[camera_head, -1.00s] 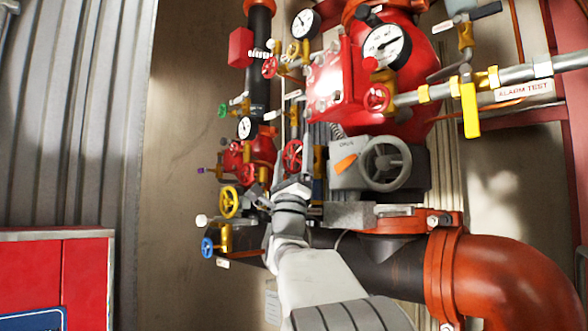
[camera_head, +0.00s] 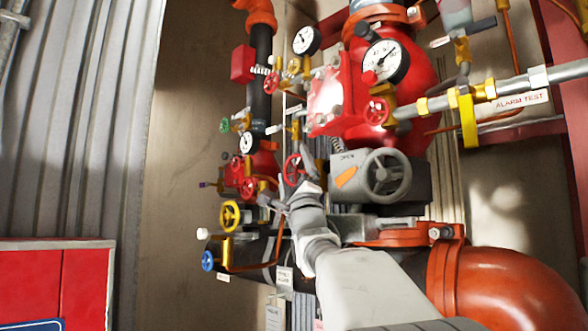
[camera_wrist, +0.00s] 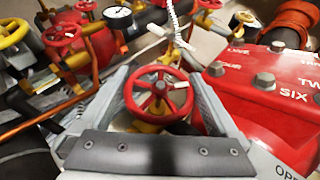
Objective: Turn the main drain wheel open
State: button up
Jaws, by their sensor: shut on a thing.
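A red spoked handwheel (camera_head: 293,170) stands near the middle of the riser in the head view, left of the grey actuator box. It also shows in the wrist view (camera_wrist: 159,94), between the two grey fingers of my gripper (camera_wrist: 163,88). The fingers are shut on this wheel, one on each side of its rim. In the head view my gripper (camera_head: 298,186) reaches up to the wheel from below and hides part of it. I cannot read a label that names the wheel.
A grey actuator with a grey handwheel (camera_head: 387,174) is close on the right. A yellow wheel (camera_head: 230,215) and a blue wheel (camera_head: 208,261) are on the left. A large orange pipe elbow (camera_head: 505,285) fills the lower right. A red cabinet (camera_head: 60,285) stands at lower left.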

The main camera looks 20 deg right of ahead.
jog(key=shift+f, duration=0.1)
jog(key=o, duration=0.9)
jog(key=shift+o, duration=0.2)
jog(key=b+v, duration=0.3)
jog(key=v, duration=1.4)
jog(key=shift+s, duration=0.2)
jog(key=shift+a, duration=0.1)
